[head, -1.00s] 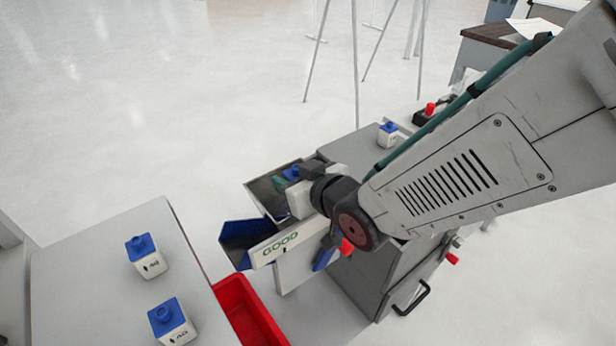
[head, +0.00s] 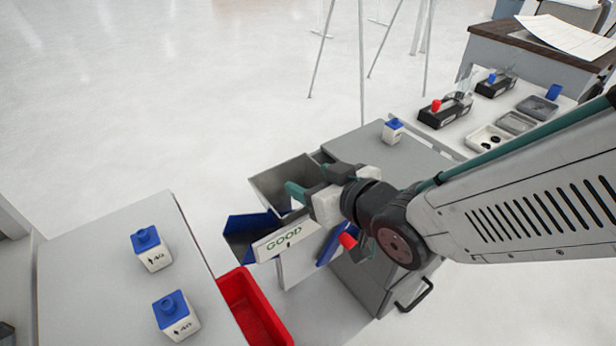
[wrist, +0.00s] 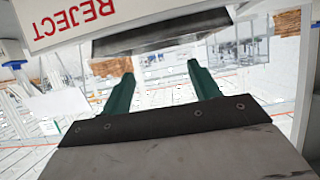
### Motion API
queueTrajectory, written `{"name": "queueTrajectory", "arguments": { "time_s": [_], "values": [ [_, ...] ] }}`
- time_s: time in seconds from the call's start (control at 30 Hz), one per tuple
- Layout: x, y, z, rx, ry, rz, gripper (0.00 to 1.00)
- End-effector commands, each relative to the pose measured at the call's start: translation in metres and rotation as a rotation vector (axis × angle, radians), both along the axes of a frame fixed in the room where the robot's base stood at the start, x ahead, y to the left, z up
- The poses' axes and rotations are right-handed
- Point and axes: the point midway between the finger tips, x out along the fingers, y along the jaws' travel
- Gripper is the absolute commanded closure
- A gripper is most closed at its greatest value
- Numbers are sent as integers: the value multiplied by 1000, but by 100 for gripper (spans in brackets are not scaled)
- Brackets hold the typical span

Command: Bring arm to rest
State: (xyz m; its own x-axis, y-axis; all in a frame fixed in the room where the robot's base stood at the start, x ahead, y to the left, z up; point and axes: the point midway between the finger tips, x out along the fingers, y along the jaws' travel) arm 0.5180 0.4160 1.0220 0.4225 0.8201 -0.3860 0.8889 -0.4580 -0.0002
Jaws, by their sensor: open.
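My gripper (head: 312,182) is at the end of my arm, beside and over the open grey bin (head: 268,185). Its green fingers are spread with nothing between them; they also show apart and empty in the wrist view (wrist: 162,88). The arm reaches in from the right in the head view. Part of the grey bin's inside is hidden by the gripper. A sign reading REJECT (wrist: 75,20) appears upside down at the upper left of the wrist view.
A blue bin (head: 240,238) with a GOOD sign (head: 283,243) and a red bin (head: 255,310) stand close by. Two blue-capped white blocks (head: 152,256) (head: 178,322) sit on the left table (head: 95,270). Another (head: 393,130) stands on the grey cabinet (head: 350,145). Open floor lies beyond.

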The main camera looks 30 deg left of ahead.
Motion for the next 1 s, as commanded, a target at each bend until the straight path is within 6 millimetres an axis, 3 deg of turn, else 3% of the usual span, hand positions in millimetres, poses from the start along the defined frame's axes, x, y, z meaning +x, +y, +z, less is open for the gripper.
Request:
{"name": "queueTrajectory", "arguments": {
  "time_s": [0.2, 0.6, 0.73, 0.87, 0.97, 1.0],
  "values": [
    [-7, -14, 6, -1, 1, -1, 38],
    [-7, -15, 7, -1, 1, -1, 38],
    [2, -24, 9, -18, 5, -29, 38],
    [35, -70, 17, -101, 37, -153, 38],
    [64, -135, 26, -206, 102, -310, 38],
    [71, -165, 30, -251, 138, -378, 38]
  ]
}}
